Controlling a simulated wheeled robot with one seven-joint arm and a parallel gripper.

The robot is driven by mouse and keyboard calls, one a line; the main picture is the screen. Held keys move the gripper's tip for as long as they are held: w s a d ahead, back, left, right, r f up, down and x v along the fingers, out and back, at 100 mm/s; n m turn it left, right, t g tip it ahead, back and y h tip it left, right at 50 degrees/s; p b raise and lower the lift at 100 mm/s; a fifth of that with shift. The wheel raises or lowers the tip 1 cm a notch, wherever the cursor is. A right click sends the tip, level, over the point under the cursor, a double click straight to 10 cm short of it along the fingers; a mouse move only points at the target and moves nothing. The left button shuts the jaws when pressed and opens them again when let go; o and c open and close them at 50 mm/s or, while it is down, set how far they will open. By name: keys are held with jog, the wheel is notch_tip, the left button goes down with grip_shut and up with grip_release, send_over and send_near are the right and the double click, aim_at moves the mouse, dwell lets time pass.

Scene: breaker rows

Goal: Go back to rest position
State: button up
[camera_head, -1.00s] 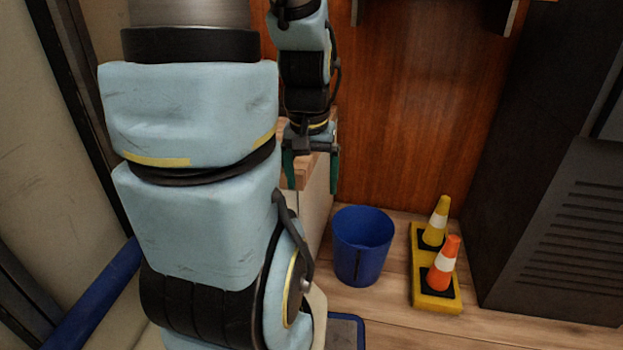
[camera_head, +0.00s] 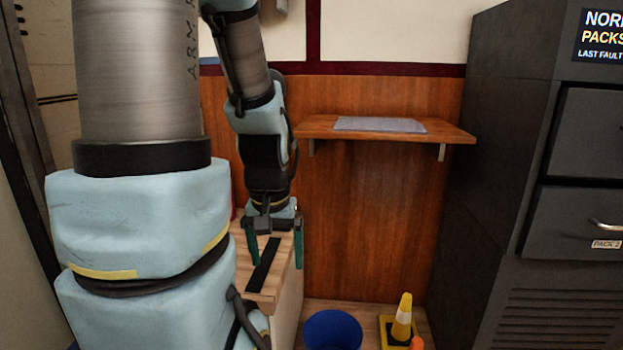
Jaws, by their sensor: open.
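My gripper (camera_head: 275,262) hangs pointing down at the end of my arm, in the middle left of the head view. Its two green fingers are spread apart with nothing between them. It is over or in front of a wooden-topped counter (camera_head: 260,291) that has a black strip (camera_head: 263,265) on its top. My light-blue arm fills much of the left side and hides part of the counter.
A wooden shelf (camera_head: 455,135) with a grey mat (camera_head: 380,125) is on the back wall. A blue bin (camera_head: 332,330) and a yellow cone (camera_head: 402,318) stand on the floor. A dark cabinet (camera_head: 500,200) with drawers is at the right.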

notch_tip(320, 180, up, 30)
jog(key=p, duration=2.7)
jog(key=shift+r+p, duration=0.15)
jog(key=shift+p, duration=0.2)
